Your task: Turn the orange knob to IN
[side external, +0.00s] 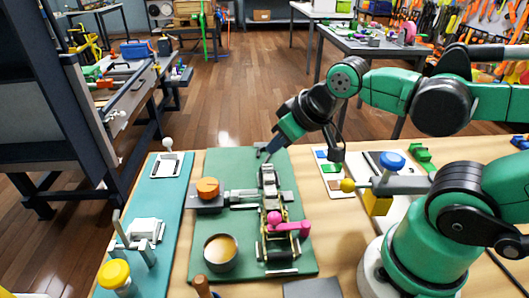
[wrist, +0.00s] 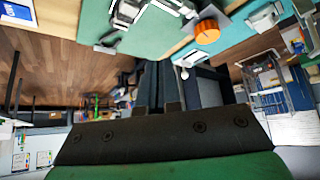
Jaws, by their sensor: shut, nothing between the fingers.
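The orange knob (side external: 207,187) is a round, flat-topped cap on a grey block on the left part of the green board (side external: 213,162). It also shows in the wrist view (wrist: 207,31), near the top and right of centre. Its pointer and the IN mark are too small to read. My gripper (side external: 270,153) is shut and empty above the far edge of the board, to the right of and beyond the knob, apart from it. In the wrist view my gripper (wrist: 177,66) shows as dark fingers below the knob.
A metal strap mechanism with a pink knob (side external: 275,217) stands right of the orange knob. A round tan-topped cup (side external: 221,252) is in front. A teal panel with a yellow knob (side external: 114,273) is at left, and a blue knob (side external: 392,161) at right.

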